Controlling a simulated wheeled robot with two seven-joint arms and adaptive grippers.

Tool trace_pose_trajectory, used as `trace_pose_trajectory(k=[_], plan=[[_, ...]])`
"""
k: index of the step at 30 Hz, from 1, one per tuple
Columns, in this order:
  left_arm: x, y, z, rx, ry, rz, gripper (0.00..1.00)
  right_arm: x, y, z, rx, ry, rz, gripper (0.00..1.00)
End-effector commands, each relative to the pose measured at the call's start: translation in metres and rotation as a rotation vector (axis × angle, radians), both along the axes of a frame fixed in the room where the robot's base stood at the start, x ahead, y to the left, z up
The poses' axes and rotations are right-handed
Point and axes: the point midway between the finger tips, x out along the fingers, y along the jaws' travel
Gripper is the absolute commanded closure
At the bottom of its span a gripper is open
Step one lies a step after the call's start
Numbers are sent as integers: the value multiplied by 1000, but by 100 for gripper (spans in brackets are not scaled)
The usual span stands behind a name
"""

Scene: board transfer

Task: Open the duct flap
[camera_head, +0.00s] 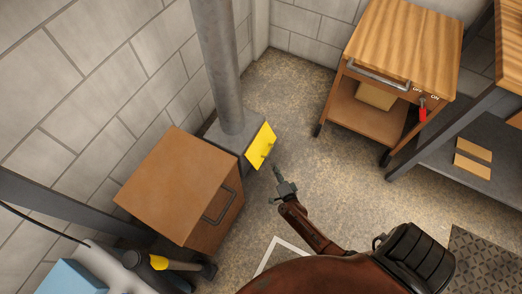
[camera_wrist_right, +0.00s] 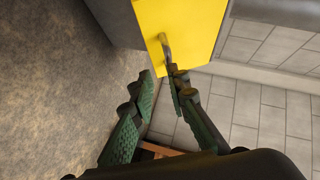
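The yellow duct flap (camera_head: 260,141) sits on the right side of the grey box at the foot of the duct (camera_head: 217,65). A small handle stands out from it. In the right wrist view the flap (camera_wrist_right: 196,22) fills the top middle, with its grey curved handle (camera_wrist_right: 166,47) pointing towards me. My right gripper (camera_head: 276,173) is just right of and below the flap. Its green-padded fingers (camera_wrist_right: 163,78) are apart, with the handle just beyond the tips, close to the right fingertip. Whether they touch is unclear. My left gripper is not in view.
A brown cabinet (camera_head: 170,180) with a dark handle stands left of the flap. A wooden cart (camera_head: 405,40) with a red switch (camera_head: 423,110) stands at the upper right. A grey shelf (camera_head: 450,150) holds flat boards. The floor between them is clear.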

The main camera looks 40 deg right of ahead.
Motion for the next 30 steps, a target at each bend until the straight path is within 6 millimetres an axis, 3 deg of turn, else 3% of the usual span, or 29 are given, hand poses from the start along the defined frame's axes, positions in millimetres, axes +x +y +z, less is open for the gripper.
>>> trace_pose_trajectory(k=[1,8,21,30], plan=[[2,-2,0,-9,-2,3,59,7,-4,-9,28,-25,-32,85],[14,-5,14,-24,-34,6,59,28,-14,1,84,-93,-94,85],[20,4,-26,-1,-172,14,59,82,-38,-14,83,-92,-94,85],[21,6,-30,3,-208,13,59,93,-42,-14,84,-92,-92,85]])
